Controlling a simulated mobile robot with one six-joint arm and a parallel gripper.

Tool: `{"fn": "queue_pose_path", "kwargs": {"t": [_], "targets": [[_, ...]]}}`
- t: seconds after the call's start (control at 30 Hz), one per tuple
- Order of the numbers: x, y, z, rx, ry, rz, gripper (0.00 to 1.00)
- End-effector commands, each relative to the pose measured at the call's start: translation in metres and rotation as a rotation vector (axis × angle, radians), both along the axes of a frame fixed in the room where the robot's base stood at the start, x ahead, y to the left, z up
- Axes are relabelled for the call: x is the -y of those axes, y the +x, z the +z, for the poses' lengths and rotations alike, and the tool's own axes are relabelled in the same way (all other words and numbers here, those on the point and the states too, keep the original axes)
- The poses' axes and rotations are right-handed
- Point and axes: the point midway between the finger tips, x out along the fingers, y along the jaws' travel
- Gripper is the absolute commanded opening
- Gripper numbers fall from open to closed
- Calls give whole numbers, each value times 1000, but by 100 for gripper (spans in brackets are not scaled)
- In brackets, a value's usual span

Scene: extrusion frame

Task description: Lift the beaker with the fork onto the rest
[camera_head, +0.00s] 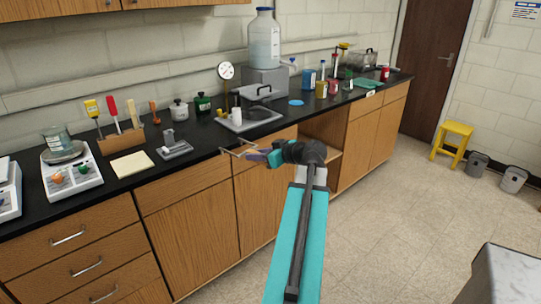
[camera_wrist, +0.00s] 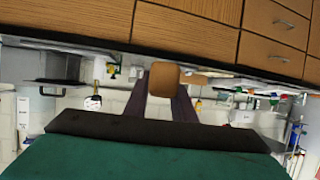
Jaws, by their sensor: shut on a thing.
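My gripper (camera_head: 262,156) is in front of the counter's front edge, near the middle of the head view. A clear glass beaker (camera_head: 57,138) stands at the far left, on or above a white balance (camera_head: 72,176), well away from the fork. A grey stepped block (camera_head: 174,147) on the counter may be the rest; I cannot tell for sure.
A wooden rack (camera_head: 121,141) with several upright tools and a yellow pad (camera_head: 132,164) stand between the balance and grey block. A tray (camera_head: 249,117) and large bottle (camera_head: 264,40) are behind my gripper.

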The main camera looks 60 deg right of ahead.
Motion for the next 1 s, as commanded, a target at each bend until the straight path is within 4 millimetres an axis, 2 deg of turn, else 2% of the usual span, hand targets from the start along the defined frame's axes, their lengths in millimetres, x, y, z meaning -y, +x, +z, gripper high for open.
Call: {"fn": "queue_pose_path", "kwargs": {"t": [0.17, 0.37, 0.7, 1.0], "targets": [[-29, 39, 1, 1, 0, 66, 0], [-74, 89, 2, 0, 0, 156, 0], [-158, 166, 0, -1, 0, 296, 0], [-239, 220, -2, -2, 1, 401, 0]]}}
